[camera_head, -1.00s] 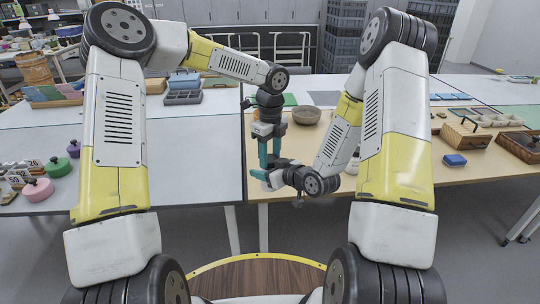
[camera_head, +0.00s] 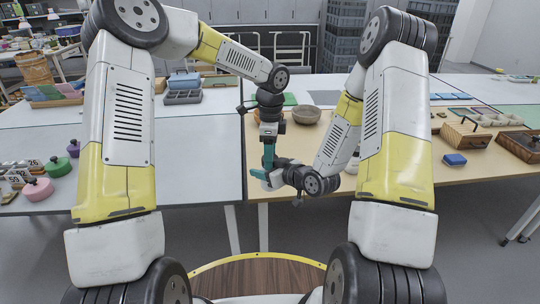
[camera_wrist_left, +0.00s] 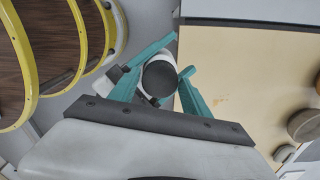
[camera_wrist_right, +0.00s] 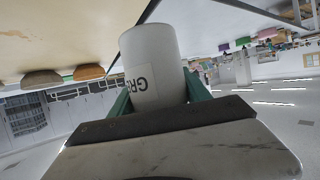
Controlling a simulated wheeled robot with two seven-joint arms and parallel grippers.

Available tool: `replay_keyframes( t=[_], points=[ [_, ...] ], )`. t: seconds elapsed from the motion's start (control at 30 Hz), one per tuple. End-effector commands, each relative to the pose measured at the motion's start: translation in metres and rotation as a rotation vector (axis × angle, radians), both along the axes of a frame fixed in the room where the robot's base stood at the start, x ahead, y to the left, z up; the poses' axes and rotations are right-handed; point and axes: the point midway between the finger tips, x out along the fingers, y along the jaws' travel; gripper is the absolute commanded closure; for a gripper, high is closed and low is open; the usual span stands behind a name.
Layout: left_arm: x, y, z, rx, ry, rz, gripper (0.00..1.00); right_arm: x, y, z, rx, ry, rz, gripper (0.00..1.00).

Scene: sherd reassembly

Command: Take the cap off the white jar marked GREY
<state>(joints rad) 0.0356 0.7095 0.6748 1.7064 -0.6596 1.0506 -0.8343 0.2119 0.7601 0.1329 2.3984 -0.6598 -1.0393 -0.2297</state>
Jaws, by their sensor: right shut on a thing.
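My right gripper (camera_wrist_right: 158,90) is shut on the jar, one teal finger on each side. In the left wrist view the jar's round dark cap (camera_wrist_left: 160,79) faces the camera, with white jar body (camera_wrist_left: 152,59) behind it. My left gripper (camera_wrist_left: 163,88) has its fingers apart, around the cap. Whether they touch it is not clear. In the head view my left gripper (camera_head: 268,156) points down just above my right gripper (camera_head: 268,177); jar and cap are hard to make out.
The grippers meet near the front edge of the tan table (camera_head: 400,172). A brown bowl (camera_head: 306,115) stands behind them. The white table (camera_head: 180,150) at left holds several small pots (camera_head: 37,190).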

Motion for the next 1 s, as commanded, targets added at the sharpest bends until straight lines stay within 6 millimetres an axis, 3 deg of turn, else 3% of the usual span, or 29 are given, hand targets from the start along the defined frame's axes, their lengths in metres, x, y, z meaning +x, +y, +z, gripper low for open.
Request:
replay_keyframes(
  t=[0.37,0.67,0.73,1.0],
  points=[
    [-0.001,-0.001,0.004,0.0,0.002,-0.002,0.32,0.001,-0.001,0.001,0.001,-0.002,-0.002,1.0],
    [-0.001,-0.002,0.041,-0.001,-0.001,-0.004,0.32,0.001,0.0,0.001,0.0,-0.002,-0.001,1.0],
    [0.0,-0.001,0.046,-0.001,-0.001,-0.007,0.35,0.001,0.0,0.001,0.0,-0.002,-0.001,1.0],
    [0.001,-0.001,0.078,-0.003,0.0,-0.165,0.35,0.0,0.0,0.001,0.0,-0.002,0.0,1.0]
  ],
)
